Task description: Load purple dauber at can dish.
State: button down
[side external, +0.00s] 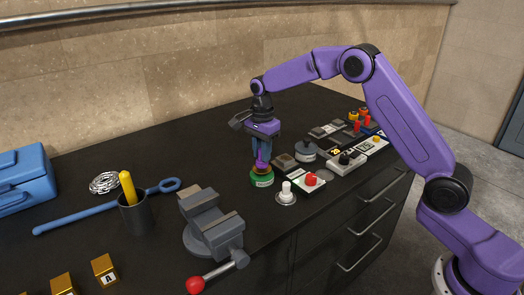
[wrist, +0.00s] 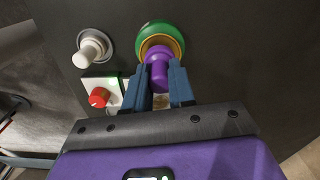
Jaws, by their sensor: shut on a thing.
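The purple dauber (wrist: 158,72) is between the two blue-grey fingers of my gripper (wrist: 161,66), which is shut on it. In the side external view the purple dauber (side external: 262,166) shows below the fingertips of my gripper (side external: 262,157), roughly upright. The round can dish (wrist: 146,33) has a green rim and a gold-coloured inside. It sits on the dark bench right under the dauber, and in the side external view the can dish (side external: 262,180) shows its green side with a pale label. The dauber's lower end overlaps the dish; I cannot tell whether it touches the bottom.
A grey vise (side external: 213,222) is front left. A black cup (side external: 132,212) holds a yellow-handled tool. Several control boxes (side external: 345,160) stand further right.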

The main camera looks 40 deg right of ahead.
jog(key=shift+f, duration=0.85)
dwell(1.3)
jog(key=shift+r, duration=3.55)
jog(key=shift+s, duration=0.1)
